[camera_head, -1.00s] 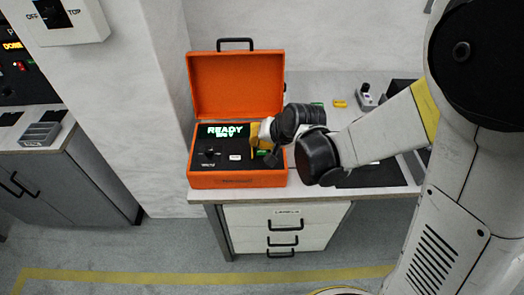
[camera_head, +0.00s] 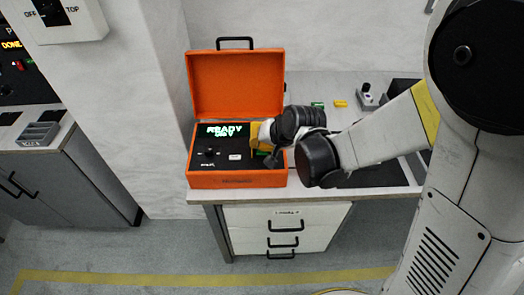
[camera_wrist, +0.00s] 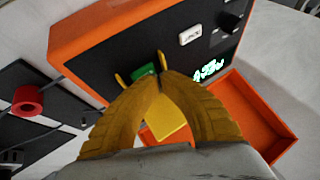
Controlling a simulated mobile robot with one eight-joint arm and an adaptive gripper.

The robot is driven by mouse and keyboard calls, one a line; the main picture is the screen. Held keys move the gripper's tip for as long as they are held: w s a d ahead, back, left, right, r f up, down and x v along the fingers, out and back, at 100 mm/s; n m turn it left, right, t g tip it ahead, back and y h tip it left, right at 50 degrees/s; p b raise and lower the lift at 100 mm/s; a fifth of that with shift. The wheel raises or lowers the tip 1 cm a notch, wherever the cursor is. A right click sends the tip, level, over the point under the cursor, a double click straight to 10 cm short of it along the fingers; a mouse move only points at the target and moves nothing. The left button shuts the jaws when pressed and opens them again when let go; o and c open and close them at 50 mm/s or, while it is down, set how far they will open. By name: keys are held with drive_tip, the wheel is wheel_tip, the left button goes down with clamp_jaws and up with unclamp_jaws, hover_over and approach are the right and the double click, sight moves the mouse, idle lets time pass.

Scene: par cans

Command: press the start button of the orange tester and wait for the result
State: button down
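The orange tester (camera_head: 212,181) stands on the bench with its lid up. Its lit screen (camera_head: 224,131) reads READY, with a smaller second line I cannot read surely. A green button (camera_wrist: 145,71) shows on its dark panel in the wrist view, right beside my fingertips. A small green patch also shows under the fingers in the head view. My gripper (camera_wrist: 160,80) has yellow fingers whose tips meet, with nothing seen between them. It hovers over the right part of the panel; whether it touches the button I cannot tell.
A white labelled switch (camera_wrist: 191,35) sits on the same panel. Small green (camera_head: 318,104) and yellow (camera_head: 340,104) pieces lie on the bench behind my arm. A red round thing (camera_wrist: 27,99) shows at the wrist view's left. The raised lid (camera_head: 237,85) stands behind the panel.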

drive_tip(key=shift+f, duration=0.25)
drive_tip(key=shift+r, duration=0.1)
idle(0.4)
drive_tip(key=shift+r+p, duration=0.4)
drive_tip(key=shift+r, duration=0.3)
wheel_tip(320, 180, up, 5)
drive_tip(key=p, duration=0.4)
idle(0.7)
drive_tip(key=s+d+r+n+h, duration=0.1)
drive_tip(key=s+d+r+h, duration=0.1)
drive_tip(key=s+d+r, duration=0.4)
drive_tip(key=s+d+r+n+t+h, duration=0.1)
drive_tip(key=s+d+r, duration=0.4)
drive_tip(key=s+d, duration=0.5)
drive_tip(key=s+h, duration=0.1)
drive_tip(key=s, duration=0.1)
drive_tip(key=shift+s+d+r, duration=0.2)
drive_tip(key=shift+s+r, duration=0.1)
drive_tip(key=shift+r, duration=0.1)
